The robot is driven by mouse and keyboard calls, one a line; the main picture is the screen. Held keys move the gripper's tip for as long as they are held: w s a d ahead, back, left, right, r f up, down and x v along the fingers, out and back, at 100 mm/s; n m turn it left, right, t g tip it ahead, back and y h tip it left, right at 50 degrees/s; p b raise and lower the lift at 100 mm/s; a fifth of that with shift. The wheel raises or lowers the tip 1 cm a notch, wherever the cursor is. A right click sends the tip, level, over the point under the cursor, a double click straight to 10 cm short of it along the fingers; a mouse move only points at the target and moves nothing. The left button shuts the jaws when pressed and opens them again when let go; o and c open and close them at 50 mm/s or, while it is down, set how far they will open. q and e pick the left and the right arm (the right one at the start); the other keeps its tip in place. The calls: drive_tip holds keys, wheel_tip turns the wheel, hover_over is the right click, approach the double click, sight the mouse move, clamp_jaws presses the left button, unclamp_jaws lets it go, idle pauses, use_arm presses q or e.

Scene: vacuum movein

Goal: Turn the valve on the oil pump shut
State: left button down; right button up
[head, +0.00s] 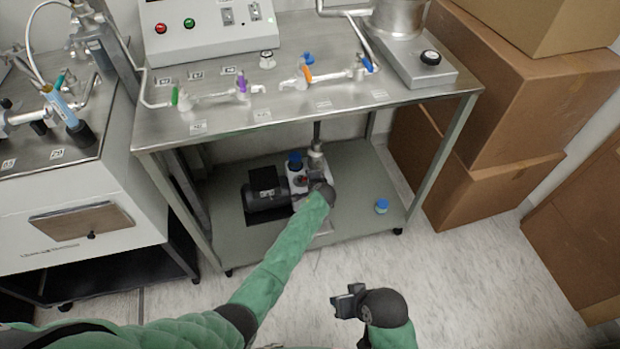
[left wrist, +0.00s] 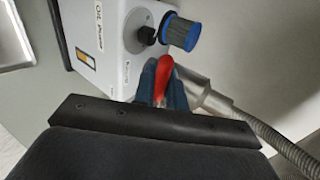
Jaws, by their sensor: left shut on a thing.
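The oil pump (head: 298,181) stands on the lower shelf of the steel table, with its black motor (head: 266,190) to the left. Its white body (left wrist: 115,35) carries an oil pump label in the left wrist view. The red valve handle (left wrist: 164,75) sits between the fingers of my left gripper (left wrist: 163,92), which is shut on it. In the head view my left arm reaches down to the pump and its wrist hides the fingers. My right gripper (head: 347,301) is empty and looks open, in front of the shelf above the floor.
A blue-topped filter (left wrist: 182,33) and a ribbed metal hose (left wrist: 270,135) are close to my left fingers. A small blue cap (head: 381,206) lies on the right of the shelf (head: 355,185). Cardboard boxes (head: 500,115) stand at the right. The tabletop (head: 300,110) overhangs the pump.

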use_arm(q)
drive_tip(key=c, duration=1.5)
unclamp_jaws()
drive_tip(key=shift+d, duration=0.1)
drive_tip(key=shift+v, duration=3.9)
